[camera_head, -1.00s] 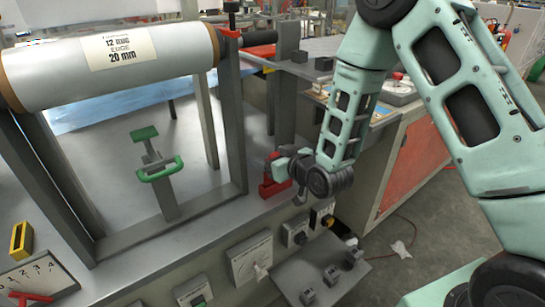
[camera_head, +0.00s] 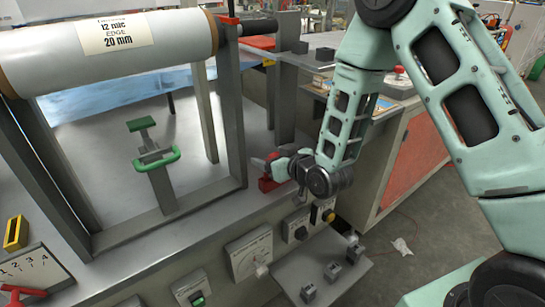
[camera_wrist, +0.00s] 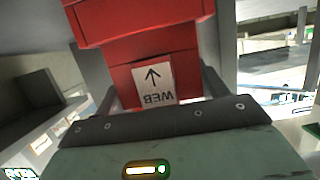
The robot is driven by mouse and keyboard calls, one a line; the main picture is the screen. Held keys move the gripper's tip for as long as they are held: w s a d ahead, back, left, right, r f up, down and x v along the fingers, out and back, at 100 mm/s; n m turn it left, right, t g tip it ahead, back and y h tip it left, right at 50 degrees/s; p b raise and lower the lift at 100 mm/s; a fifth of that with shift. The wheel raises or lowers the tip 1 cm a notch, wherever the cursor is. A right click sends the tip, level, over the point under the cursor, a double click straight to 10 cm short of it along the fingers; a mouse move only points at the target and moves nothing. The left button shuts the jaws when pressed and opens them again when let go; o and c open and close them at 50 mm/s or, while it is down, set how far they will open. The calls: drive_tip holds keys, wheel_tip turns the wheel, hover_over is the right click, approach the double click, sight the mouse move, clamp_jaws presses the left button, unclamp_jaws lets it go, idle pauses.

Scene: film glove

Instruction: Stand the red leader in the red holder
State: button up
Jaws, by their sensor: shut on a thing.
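A red block-like piece with a white label reading "WEB" and an arrow, apparently the red leader (camera_wrist: 125,78), stands between the fingers of my gripper (camera_wrist: 152,75) in the wrist view. The fingers flank its narrower part. A wider red part (camera_wrist: 140,20) lies beyond; I cannot tell whether it belongs to the same piece. In the head view my gripper (camera_head: 268,163) is beside the right post of the roll frame, low over the machine's edge. Red (camera_head: 267,184) shows just below it. The fingertips are too small there to make out. I cannot identify the red holder for certain.
A large roll (camera_head: 105,50) lies across the grey frame, with its right post (camera_head: 231,120) close to my gripper. A green-handled stand (camera_head: 158,165) is left of it. A yellow holder (camera_head: 15,233) sits lower left. A small shelf (camera_head: 325,272) holds dark blocks.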

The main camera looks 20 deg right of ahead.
drive_tip(key=shift+f+b, duration=0.35)
drive_tip(key=shift+f, duration=0.1)
drive_tip(key=o, duration=1.1)
drive_tip(key=shift+p+v, duration=8.7)
drive_tip(key=shift+p, duration=0.05)
drive_tip(key=shift+w+a, duration=0.1)
